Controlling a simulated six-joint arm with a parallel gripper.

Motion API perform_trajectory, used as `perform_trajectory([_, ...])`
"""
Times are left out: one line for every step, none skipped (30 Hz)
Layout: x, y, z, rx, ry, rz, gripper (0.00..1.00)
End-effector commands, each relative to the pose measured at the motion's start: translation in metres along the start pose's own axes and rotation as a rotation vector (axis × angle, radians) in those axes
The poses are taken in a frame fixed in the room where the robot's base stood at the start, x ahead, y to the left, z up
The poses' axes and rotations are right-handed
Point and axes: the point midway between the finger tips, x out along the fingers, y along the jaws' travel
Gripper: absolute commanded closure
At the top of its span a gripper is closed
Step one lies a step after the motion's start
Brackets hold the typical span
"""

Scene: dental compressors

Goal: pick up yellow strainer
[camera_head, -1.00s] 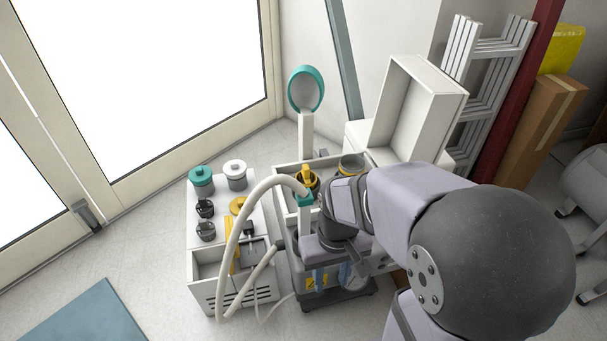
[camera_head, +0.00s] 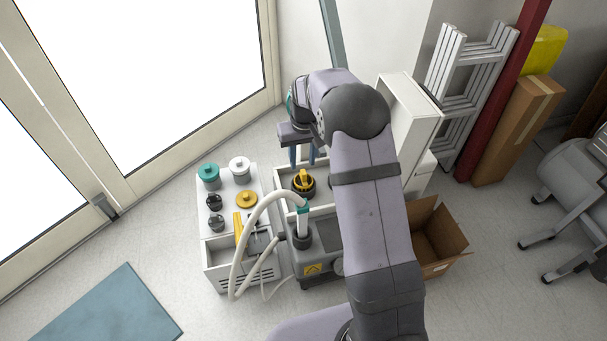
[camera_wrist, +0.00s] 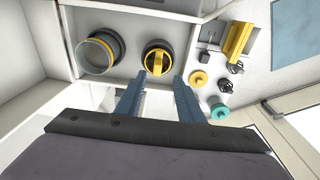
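A round black-rimmed piece with a yellow insert and raised yellow handle, which looks like the yellow strainer (camera_head: 303,182), sits in the white tray. It also shows in the wrist view (camera_wrist: 158,60), just beyond my fingertips. My gripper (camera_head: 302,160) is open and empty, its blue fingers pointing down near the back of the tray. In the wrist view, my gripper (camera_wrist: 160,80) has its two fingers spread, with the strainer framed between and beyond the tips. They look apart from it; the exact height is hard to tell.
The white unit (camera_head: 228,225) at left bears teal, white, black and yellow caps. A pale hose (camera_head: 238,240) arches in front of the tray. A white open box (camera_head: 412,125) and cardboard box (camera_head: 440,240) stand to the right.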

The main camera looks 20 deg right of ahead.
Motion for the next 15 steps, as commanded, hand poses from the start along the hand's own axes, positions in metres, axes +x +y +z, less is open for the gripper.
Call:
perform_trajectory([0.000, -0.001, -0.001, 0.000, 0.001, 0.000, 0.66])
perform_trajectory([0.001, -0.001, -0.002, 0.000, 0.002, 0.000, 0.66])
perform_trajectory([0.002, -0.001, -0.002, 0.000, 0.002, 0.000, 0.66])
perform_trajectory([0.003, 0.000, -0.001, 0.000, 0.002, 0.000, 0.66])
perform_trajectory([0.004, 0.000, -0.001, 0.000, 0.001, 0.000, 0.66])
perform_trajectory([0.007, 0.000, -0.001, 0.000, 0.001, 0.000, 0.66])
perform_trajectory([0.010, 0.000, -0.001, 0.000, 0.001, 0.000, 0.66])
perform_trajectory([0.012, 0.000, -0.001, 0.000, 0.000, 0.000, 0.66])
perform_trajectory([0.016, 0.000, -0.001, 0.000, 0.000, 0.000, 0.66])
perform_trajectory([0.018, 0.000, -0.001, 0.000, 0.000, 0.000, 0.66])
perform_trajectory([0.020, 0.000, -0.001, 0.000, 0.001, 0.000, 0.66])
perform_trajectory([0.022, 0.000, -0.001, 0.000, 0.001, 0.000, 0.66])
perform_trajectory([0.022, 0.000, -0.001, 0.000, 0.002, 0.000, 0.66])
perform_trajectory([0.022, 0.000, -0.001, 0.000, 0.002, 0.000, 0.66])
perform_trajectory([0.022, 0.001, -0.001, 0.000, 0.003, 0.000, 0.66])
